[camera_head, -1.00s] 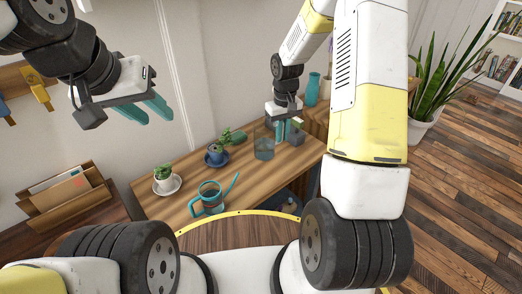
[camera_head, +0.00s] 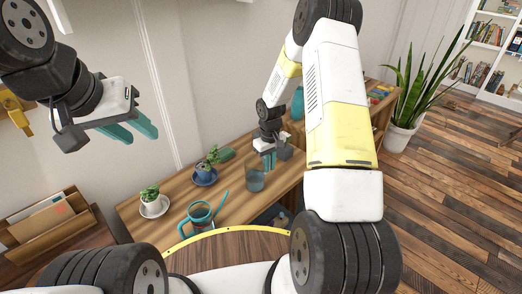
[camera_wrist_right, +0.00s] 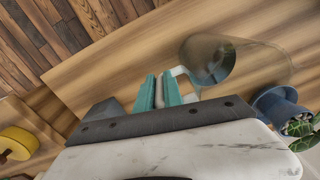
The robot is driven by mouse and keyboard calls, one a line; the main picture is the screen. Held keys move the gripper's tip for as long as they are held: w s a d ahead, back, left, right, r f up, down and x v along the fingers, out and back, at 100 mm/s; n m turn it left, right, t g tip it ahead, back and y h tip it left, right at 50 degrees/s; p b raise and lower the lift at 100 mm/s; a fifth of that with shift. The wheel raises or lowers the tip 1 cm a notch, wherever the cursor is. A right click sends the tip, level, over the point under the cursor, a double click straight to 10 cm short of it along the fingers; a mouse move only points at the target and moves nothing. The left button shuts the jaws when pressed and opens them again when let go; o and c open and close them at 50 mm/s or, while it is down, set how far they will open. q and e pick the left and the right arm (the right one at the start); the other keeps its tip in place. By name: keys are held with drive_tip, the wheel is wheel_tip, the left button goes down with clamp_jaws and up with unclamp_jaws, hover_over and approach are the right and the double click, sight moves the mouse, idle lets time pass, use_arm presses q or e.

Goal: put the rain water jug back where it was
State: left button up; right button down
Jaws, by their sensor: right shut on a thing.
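The rain water jug is a clear, see-through vessel (camera_head: 255,179) with bluish contents, at the middle of the wooden table in the head view. In the right wrist view the jug (camera_wrist_right: 208,60) shows its round opening and a pale handle. My right gripper (camera_head: 268,160) is at the jug's far right side. In the wrist view its teal fingers (camera_wrist_right: 165,92) are closed on the handle. I cannot tell whether the jug's base touches the table.
A teal watering can (camera_head: 200,213) with a long spout stands at the table's near edge. A plant in a white pot (camera_head: 151,204) and one in a blue pot (camera_head: 205,173) stand left of the jug. The table right of the jug (camera_head: 288,172) looks clear.

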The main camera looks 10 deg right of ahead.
drive_tip(key=shift+f, duration=0.1)
drive_tip(key=c, duration=1.5)
unclamp_jaws()
